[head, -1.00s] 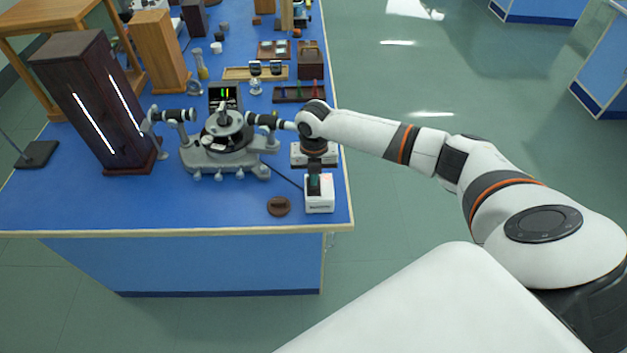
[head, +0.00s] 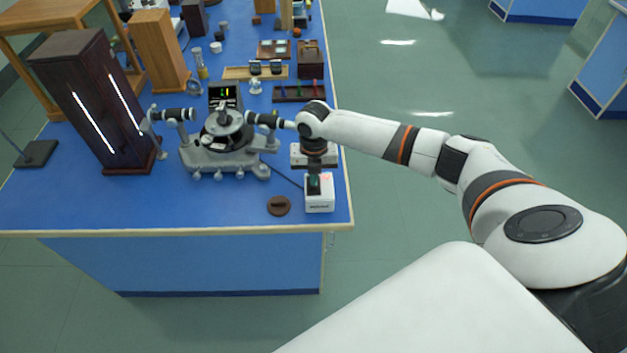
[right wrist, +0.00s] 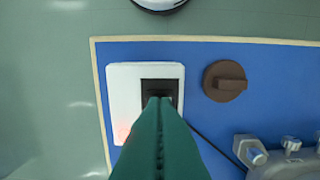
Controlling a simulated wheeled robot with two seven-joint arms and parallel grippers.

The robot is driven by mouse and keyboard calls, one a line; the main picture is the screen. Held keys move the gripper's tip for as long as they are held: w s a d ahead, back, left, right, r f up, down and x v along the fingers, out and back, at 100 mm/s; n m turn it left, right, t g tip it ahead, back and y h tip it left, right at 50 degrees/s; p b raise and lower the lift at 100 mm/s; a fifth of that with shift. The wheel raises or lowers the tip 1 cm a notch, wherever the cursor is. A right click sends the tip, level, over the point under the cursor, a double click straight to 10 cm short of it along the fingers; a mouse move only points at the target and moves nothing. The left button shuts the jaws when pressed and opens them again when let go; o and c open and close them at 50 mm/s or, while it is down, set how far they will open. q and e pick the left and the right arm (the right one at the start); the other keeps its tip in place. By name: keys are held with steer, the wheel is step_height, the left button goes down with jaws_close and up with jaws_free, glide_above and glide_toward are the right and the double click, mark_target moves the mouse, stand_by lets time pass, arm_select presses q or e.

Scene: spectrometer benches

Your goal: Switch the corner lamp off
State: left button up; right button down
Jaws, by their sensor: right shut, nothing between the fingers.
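A white switch box (head: 320,205) stands near the front right corner of the blue bench. In the right wrist view the box (right wrist: 120,85) has a black rocker switch (right wrist: 160,84) on top and a red glow near one edge. My right gripper (head: 314,186) points down over the box. Its green fingers (right wrist: 160,102) are shut with nothing between them, and their tips are at the black switch, partly hiding it. I cannot tell whether they touch it. A tall dark housing (head: 82,75) with two bright glowing slits stands at the left. My left gripper is out of view.
A brown round knob-topped cap (head: 279,206) lies left of the box. A grey spectrometer (head: 222,160) stands further left, and a dark cable runs from it towards the box. The bench's front edge (head: 180,231) is close by. Small items fill the back.

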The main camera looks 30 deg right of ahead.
steer(key=shift+f+b, duration=0.35)
steer(key=shift+f, duration=0.4)
steer(key=shift+r, duration=0.2)
step_height(320, 180, up, 7)
steer(key=p, duration=0.7)
steer(key=shift+f, duration=0.1)
stand_by(0.3)
steer(key=shift+f, duration=0.1)
